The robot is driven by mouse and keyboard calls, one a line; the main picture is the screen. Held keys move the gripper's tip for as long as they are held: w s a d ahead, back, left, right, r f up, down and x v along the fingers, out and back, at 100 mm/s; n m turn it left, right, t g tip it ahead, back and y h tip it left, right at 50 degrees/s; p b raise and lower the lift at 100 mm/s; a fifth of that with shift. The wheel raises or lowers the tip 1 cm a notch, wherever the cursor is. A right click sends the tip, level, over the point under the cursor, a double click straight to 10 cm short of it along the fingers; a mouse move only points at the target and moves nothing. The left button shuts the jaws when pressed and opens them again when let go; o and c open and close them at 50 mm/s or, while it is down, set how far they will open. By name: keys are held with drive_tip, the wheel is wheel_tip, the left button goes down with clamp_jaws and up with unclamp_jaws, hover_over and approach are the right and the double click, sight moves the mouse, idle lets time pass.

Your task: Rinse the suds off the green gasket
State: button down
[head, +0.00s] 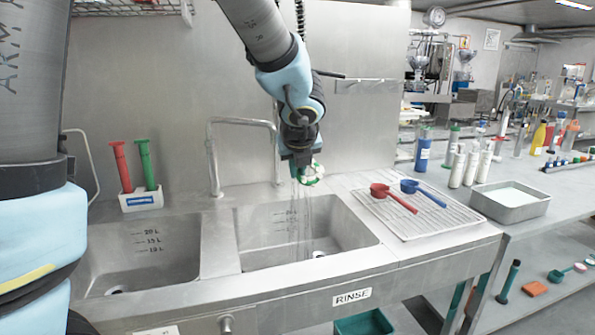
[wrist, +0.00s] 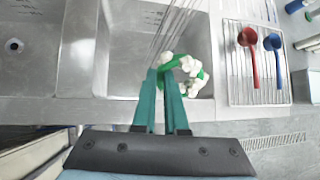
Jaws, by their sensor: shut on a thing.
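The green gasket (head: 314,173) is a ring with white suds on it, above the right basin (head: 345,235) marked RINSE. My gripper (head: 298,160) is shut on the gasket's near-left side. In the wrist view the gasket (wrist: 201,74) shows at the tips of my teal fingers (wrist: 168,72), with clumps of white suds along its rim. Thin streams of water (head: 300,205) fall into the right basin beside the gasket. I cannot tell whether the water touches the gasket.
A wire rack (head: 440,217) right of the basin holds a red scoop (head: 393,197) and a blue scoop (head: 423,192). A grey tray (head: 510,207) and bottles (head: 470,165) stand farther right. A faucet (head: 213,160) rises behind the basins. The left basin (head: 130,255) is empty.

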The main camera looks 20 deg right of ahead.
drive_tip(key=w+d+f+p, duration=0.1)
drive_tip(key=w+d, duration=0.1)
drive_tip(key=w, duration=0.4)
drive_tip(key=w+d+f+p, duration=0.1)
drive_tip(key=w+d+p, duration=0.1)
drive_tip(key=w, duration=0.4)
drive_tip(key=shift+f, duration=0.25)
idle(0.4)
idle(0.3)
drive_tip(key=shift+s+d, duration=0.25)
drive_tip(key=shift+d, duration=0.25)
drive_tip(key=shift+w+a, duration=0.1)
drive_tip(key=shift+a, duration=0.05)
drive_tip(key=shift+w+a, duration=0.1)
drive_tip(key=shift+a, duration=0.3)
